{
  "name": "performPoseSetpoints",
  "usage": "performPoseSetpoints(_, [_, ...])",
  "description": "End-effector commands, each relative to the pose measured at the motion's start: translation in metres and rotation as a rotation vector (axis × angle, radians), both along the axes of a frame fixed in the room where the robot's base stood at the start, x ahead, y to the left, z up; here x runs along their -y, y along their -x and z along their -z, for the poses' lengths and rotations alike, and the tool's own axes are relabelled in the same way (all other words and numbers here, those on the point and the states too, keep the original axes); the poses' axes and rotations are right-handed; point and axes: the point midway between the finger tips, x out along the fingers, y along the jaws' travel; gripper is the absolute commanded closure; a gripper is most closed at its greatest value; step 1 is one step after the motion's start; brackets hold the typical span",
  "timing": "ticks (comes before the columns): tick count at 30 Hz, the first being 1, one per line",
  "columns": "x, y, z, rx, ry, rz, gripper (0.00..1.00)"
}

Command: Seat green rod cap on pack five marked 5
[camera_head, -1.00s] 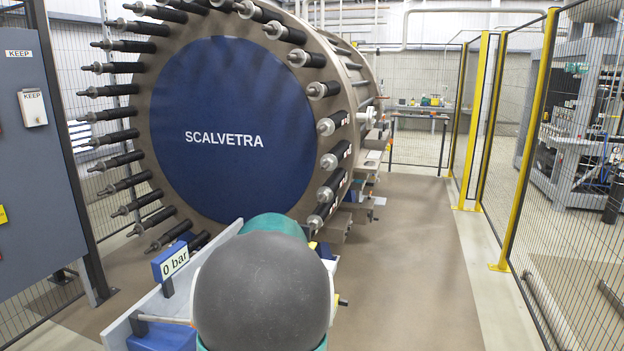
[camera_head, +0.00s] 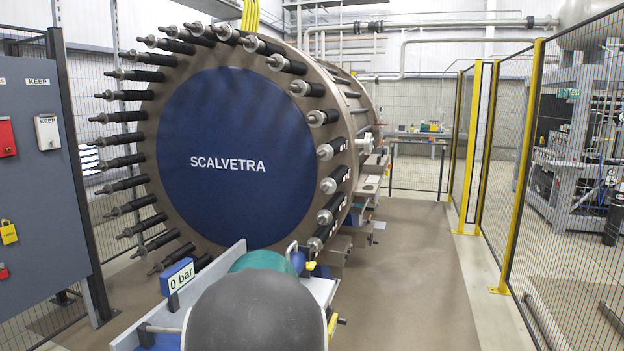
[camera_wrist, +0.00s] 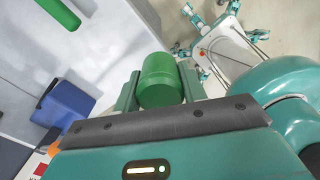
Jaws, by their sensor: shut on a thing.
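The green rod cap (camera_wrist: 160,80) is between the two fingers of my gripper (camera_wrist: 160,88) in the wrist view. My gripper is shut on it. A second green cylinder (camera_wrist: 57,12) lies on the pale surface at the upper left of the wrist view, apart from my gripper. The big stack (camera_head: 170,100) stands ahead in the head view, with several black spring packs (camera_head: 335,180) around its rim. I cannot make out a 5 on any pack. In the head view my own arm hides the gripper and the cap.
A blue "0 bar" sign (camera_head: 178,277) stands on a pale bench (camera_head: 215,268) in front of the stack. A grey cabinet (camera_head: 40,200) is at the left. A mesh fence with yellow posts (camera_head: 520,165) runs along the right. The floor (camera_head: 415,270) right of the stack is clear.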

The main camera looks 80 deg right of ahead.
Motion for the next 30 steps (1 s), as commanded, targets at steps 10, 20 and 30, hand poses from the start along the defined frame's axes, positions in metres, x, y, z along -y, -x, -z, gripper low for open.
performPoseSetpoints(10, [-0.065, -0.064, 0.02, -0.002, -0.001, 0.128, 0.86])
performPoseSetpoints(20, [-0.169, -0.162, 0.052, -0.002, -0.003, 0.337, 0.86])
performPoseSetpoints(30, [-0.278, -0.266, 0.086, -0.002, -0.003, 0.569, 0.86])
